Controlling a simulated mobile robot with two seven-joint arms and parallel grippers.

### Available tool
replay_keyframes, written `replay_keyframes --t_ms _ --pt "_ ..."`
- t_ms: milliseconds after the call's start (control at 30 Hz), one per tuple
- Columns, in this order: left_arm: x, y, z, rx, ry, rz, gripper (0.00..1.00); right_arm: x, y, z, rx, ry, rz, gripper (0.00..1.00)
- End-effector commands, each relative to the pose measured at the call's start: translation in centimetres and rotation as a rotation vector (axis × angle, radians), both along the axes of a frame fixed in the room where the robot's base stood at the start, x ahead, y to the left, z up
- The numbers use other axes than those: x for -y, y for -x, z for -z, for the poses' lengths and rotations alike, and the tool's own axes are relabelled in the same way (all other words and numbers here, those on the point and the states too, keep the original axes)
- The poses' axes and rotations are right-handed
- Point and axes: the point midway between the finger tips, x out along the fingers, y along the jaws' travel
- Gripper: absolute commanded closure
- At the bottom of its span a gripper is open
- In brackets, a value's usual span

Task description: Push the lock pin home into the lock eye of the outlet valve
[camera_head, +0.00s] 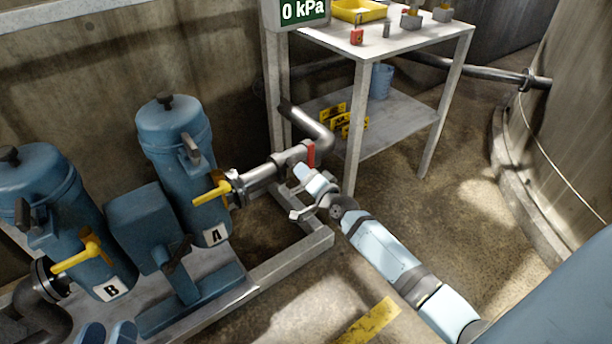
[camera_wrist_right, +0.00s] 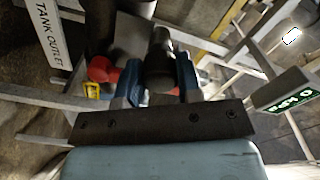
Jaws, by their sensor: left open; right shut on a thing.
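The outlet valve's red lever (camera_head: 311,154) stands on the grey pipe right of pump A. My right gripper (camera_head: 298,186) is beside and just below this valve. In the right wrist view its blue fingers (camera_wrist_right: 160,84) are shut on a dark cylindrical piece with a rounded end, which looks like the lock pin (camera_wrist_right: 160,62). Red parts of the valve (camera_wrist_right: 102,70) show beside and behind the fingers. The lock eye is hidden, so I cannot tell how deep the pin sits.
Blue pumps A (camera_head: 178,150) and B (camera_head: 55,195) with yellow handles stand on a metal frame. A grey table (camera_head: 420,38) holds a yellow tray (camera_head: 360,11) and small parts. A gauge reads 0 kPa (camera_head: 300,12). A TANK OUTLET sign (camera_wrist_right: 50,35) is near.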

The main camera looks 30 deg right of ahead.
Motion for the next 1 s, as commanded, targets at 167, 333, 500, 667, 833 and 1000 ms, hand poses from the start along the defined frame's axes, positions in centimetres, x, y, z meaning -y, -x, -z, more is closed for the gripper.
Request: replay_keyframes --t_ms 167,333,500,667,833,1000 --pt "0.0 0.0 0.02 0.0 0.0 0.0 0.57 -0.02 -0.14 -0.08 0.001 0.0 0.0 0.9" --pt "0.0 0.01 0.02 0.0 0.0 0.0 0.57 -0.01 -0.13 -0.08 0.001 0.0 0.0 0.9" --pt "0.0 0.01 0.02 0.0 0.0 0.0 0.57 -0.01 -0.13 -0.07 0.001 0.0 0.0 0.37" --pt "0.01 0.02 0.02 0.0 0.0 0.0 0.57 -0.01 -0.13 -0.06 0.001 0.0 0.0 0.37" --pt "0.0 0.01 0.02 0.0 0.0 0.0 0.57 -0.02 -0.12 -0.03 0.0 0.0 0.0 0.41" --pt "-0.05 0.06 0.17 -0.004 -0.005 0.001 0.57 0.0 0.02 -0.04 0.0 0.0 0.0 0.41"
